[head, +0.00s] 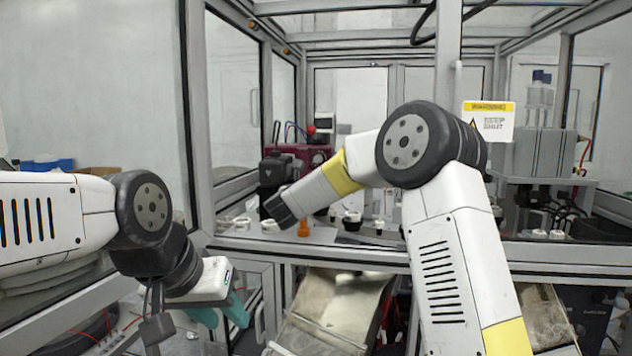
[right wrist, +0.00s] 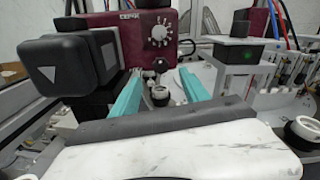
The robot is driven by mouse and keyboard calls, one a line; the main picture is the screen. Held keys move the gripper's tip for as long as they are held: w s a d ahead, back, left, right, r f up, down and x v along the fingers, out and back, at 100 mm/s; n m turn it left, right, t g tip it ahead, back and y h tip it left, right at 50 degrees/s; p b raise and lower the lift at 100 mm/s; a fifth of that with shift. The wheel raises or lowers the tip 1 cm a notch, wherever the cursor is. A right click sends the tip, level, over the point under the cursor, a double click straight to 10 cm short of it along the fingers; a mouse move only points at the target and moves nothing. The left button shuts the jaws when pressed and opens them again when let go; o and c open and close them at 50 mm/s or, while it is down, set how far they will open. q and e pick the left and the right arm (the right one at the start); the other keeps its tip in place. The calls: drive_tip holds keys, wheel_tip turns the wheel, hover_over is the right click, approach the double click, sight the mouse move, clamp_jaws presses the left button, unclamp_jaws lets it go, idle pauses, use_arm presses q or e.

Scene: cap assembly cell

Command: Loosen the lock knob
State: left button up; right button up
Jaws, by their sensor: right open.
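The maroon machine (right wrist: 118,40) stands ahead of my right gripper and shows a white dial (right wrist: 160,32) with several pegs around it. A small dark round knob (right wrist: 187,47) sits at the dial's lower right; I cannot tell which part is the lock knob. My right gripper (right wrist: 158,78) is open, its teal fingers spread with a white ring-shaped part (right wrist: 160,95) seen between them, apart from both. In the head view the machine (head: 312,154) is partly hidden by my right arm, and the right fingers are hidden. My left gripper (head: 221,313) is open and empty outside the cell, pointing down.
A black block-shaped head (right wrist: 75,65) stands close to the left of my right gripper. A grey fixture with a black top (right wrist: 237,50) stands to the right. White cups (right wrist: 303,133) and an orange piece (head: 304,228) are on the worktop. The cell's metal frame (head: 330,251) edges the worktop.

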drive_tip(key=w+d, duration=0.1)
drive_tip(key=w, duration=0.5)
drive_tip(key=shift+w+d, duration=0.2)
drive_tip(key=shift+w, duration=0.2)
clamp_jaws()
